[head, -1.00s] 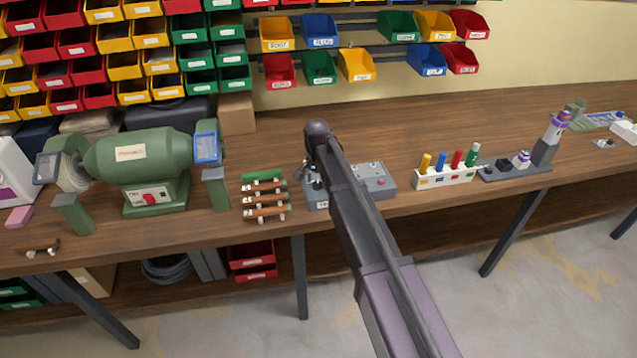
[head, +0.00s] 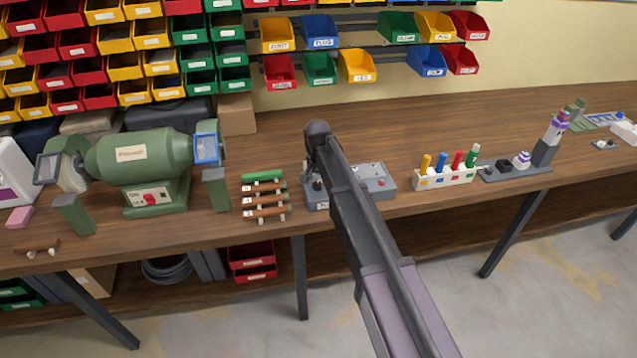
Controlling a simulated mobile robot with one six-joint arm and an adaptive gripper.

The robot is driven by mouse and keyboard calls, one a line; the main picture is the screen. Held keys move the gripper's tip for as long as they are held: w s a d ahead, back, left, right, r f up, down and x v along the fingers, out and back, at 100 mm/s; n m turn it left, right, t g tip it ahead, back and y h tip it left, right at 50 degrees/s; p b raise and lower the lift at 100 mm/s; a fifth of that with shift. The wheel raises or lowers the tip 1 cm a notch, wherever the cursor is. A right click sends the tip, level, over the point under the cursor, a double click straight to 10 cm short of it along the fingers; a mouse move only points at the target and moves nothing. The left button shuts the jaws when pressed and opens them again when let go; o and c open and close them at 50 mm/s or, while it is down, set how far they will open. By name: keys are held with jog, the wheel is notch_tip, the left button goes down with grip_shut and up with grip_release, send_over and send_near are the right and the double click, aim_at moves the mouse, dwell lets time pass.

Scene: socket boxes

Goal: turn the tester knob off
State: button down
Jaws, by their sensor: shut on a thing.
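The tester is a grey box (head: 376,184) on the workbench, near its front edge. My arm crosses over it and hides its middle. My gripper (head: 316,184) is at the left end of the tester, small and partly hidden by my arm. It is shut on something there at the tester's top. The knob itself cannot be made out behind the gripper. A red button shows on the right part of the tester.
A rack of small skateboards (head: 264,198) stands close on the left, with a green bench grinder (head: 140,160) beyond. A white holder with coloured markers (head: 445,178) stands to the right. Bins (head: 357,66) hang behind. The bench behind the tester is clear.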

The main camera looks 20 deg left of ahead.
jog(key=n, duration=0.5)
jog(key=shift+n, duration=2.2)
jog(key=shift+d, duration=0.1)
jog(key=shift+c, duration=1.5)
grip_release()
jog(key=shift+r, duration=0.1)
